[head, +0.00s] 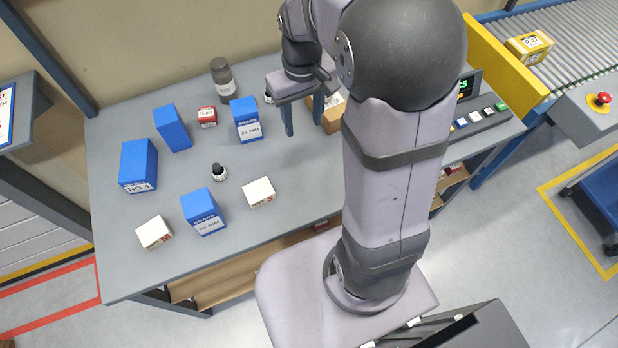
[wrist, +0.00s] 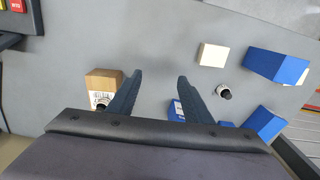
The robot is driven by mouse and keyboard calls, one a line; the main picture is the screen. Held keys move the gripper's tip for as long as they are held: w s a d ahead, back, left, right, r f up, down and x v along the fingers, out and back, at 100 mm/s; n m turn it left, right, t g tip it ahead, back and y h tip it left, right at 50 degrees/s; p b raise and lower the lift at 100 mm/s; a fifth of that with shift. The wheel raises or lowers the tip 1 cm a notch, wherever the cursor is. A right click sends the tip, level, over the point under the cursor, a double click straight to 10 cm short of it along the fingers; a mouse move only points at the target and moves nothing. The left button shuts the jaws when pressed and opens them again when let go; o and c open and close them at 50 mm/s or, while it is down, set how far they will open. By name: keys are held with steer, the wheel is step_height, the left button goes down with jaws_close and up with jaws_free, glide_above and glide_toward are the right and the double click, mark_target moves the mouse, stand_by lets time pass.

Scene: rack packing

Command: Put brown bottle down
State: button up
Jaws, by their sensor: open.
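My gripper (head: 303,122) is open and empty above the back of the grey table, with its fingers pointing down; its spread fingers also show in the wrist view (wrist: 160,82). No bottle looks clearly brown. A tall dark grey-brown bottle (head: 222,82) with a pale label stands upright at the back, left of my gripper. A small dark-capped bottle (head: 219,174) stands mid-table and also shows in the wrist view (wrist: 223,91). Another small item (head: 268,98) is mostly hidden behind my gripper.
A blue box (head: 246,118) stands just left of my gripper, and a cardboard box (head: 333,119) just right. Bare table (head: 290,165) lies in front of my gripper.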

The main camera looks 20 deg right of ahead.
steer(key=s+a+f, duration=0.2)
steer(key=s, duration=0.4)
steer(key=s+a+f, duration=0.2)
steer(key=s, duration=0.4)
steer(key=shift+s+f+m, duration=0.15)
steer(key=shift+s+m, duration=0.15)
steer(key=shift+o, duration=0.4)
steer(key=shift+w, duration=0.1)
steer(key=m+t, duration=0.1)
steer(key=m, duration=0.3)
glide_above(216, 166)
steer(key=shift+h, duration=0.3)
steer(key=f, duration=0.4)
steer(key=shift+s+a+f+b, duration=0.1)
steer(key=shift+s+b, duration=0.2)
steer(key=shift+b, duration=0.1)
steer(key=shift+w+f+m+p, duration=0.1)
steer(key=shift+f+m+p, duration=0.2)
steer(key=shift+f+p, duration=0.8)
steer(key=shift+w+f+p, duration=0.15)
steer(key=shift+f+p, duration=0.05)
steer(key=shift+f, duration=1.1)
steer(key=shift+w+f+p, duration=0.1)
steer(key=shift+f+p, duration=0.05)
steer(key=shift+f, duration=1.1)
